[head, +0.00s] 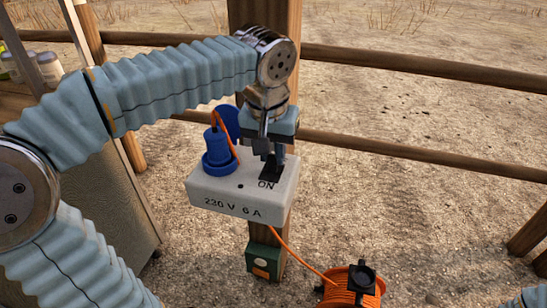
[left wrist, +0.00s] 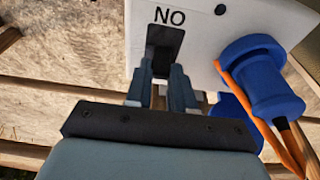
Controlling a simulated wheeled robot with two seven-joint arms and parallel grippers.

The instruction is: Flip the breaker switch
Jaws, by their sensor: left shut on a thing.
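The grey-white power box (head: 225,190) is fixed to a wooden post and marked "ON" and "230 V 6 A". Its black breaker switch (head: 270,172) sits on the top face, right by the "ON" lettering. My left gripper (head: 275,155) points down from above, shut on the switch, with its fingers hiding part of it. In the left wrist view the fingers (left wrist: 160,82) straddle the near end of the black switch (left wrist: 163,45). The lever's exact tilt is hard to tell. My right gripper is not in view.
A blue plug (head: 218,152) with an orange cable sits in the box's socket beside my gripper. Below are a small green box (head: 265,262) on the post and an orange cable reel (head: 352,288). Wooden fence rails (head: 430,68) run behind. Jars (head: 48,66) stand at upper left.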

